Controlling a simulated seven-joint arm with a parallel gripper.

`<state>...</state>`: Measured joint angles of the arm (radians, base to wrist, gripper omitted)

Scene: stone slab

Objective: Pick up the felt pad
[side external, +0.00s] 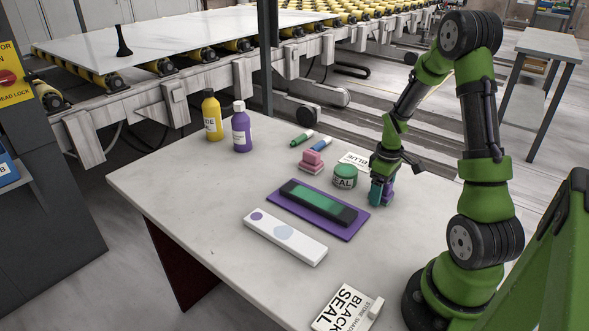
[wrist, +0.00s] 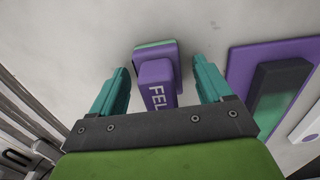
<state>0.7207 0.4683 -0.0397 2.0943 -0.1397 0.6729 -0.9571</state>
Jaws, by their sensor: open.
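The felt pad (wrist: 157,73) is a small purple block with a green layer at its far end and white letters "FEL" on it. In the wrist view it stands between the two teal fingers of my gripper (wrist: 162,80), with a gap on each side. Its near part is hidden by my gripper body. In the side view my gripper (side external: 381,191) points down at the slab's right side, and a bit of purple from the pad (side external: 390,188) shows beside the fingers. My gripper is open.
A green tin (side external: 345,177) stands close left of my gripper, with a pink stamp-like block (side external: 312,161) beyond. A purple mat (side external: 355,228) bears a black-and-green block (side external: 318,203).

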